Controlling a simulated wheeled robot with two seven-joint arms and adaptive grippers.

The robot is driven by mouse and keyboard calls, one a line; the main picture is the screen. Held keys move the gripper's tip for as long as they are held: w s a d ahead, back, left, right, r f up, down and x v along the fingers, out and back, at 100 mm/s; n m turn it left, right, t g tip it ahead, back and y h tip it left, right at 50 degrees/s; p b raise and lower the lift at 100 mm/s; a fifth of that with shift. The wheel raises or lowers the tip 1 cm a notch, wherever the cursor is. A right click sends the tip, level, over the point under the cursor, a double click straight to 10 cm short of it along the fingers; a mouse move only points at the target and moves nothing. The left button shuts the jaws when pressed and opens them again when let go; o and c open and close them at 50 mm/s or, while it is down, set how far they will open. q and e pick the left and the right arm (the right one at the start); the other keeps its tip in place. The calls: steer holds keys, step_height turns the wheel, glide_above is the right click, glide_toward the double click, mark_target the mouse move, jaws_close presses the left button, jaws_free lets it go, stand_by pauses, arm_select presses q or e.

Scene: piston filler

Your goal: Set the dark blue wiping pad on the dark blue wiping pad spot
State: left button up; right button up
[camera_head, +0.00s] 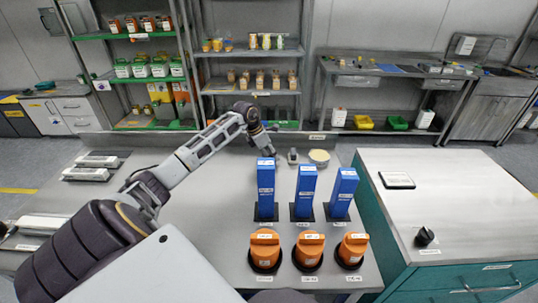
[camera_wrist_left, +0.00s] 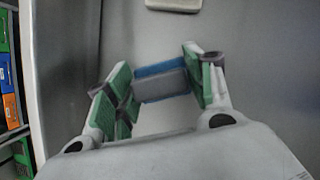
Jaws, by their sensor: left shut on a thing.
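My left gripper (camera_head: 273,150) is at the far edge of the grey worktop, behind the blue boxes. In the left wrist view, its green-padded fingers are shut on the wiping pad (camera_wrist_left: 162,83), a blue and grey block spanning the gap between them. The pad cannot be made out clearly in the head view. The grey surface shows beyond the pad, but I cannot tell whether the pad touches it. I cannot identify the dark blue wiping pad spot in either view. My right gripper is not in view.
Three tall blue boxes (camera_head: 304,190) stand in front of the left gripper, with three orange-topped containers (camera_head: 309,245) nearer. A teal cabinet (camera_head: 392,240) stands at the right. Shelves stand behind.

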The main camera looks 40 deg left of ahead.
arm_select(q)
steer(key=shift+s+d+f, duration=0.1)
steer(key=shift+s+f, duration=0.15)
steer(key=shift+f, duration=0.35)
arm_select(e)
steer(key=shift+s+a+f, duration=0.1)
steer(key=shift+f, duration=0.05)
arm_select(q)
steer(key=shift+f, duration=0.15)
steer(key=o, duration=1)
steer(key=shift+c, duration=0.2)
steer(key=shift+o, duration=0.9)
steer(key=shift+w+f, duration=0.15)
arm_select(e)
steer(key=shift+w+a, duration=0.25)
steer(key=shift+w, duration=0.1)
arm_select(q)
steer(key=shift+r, duration=0.4)
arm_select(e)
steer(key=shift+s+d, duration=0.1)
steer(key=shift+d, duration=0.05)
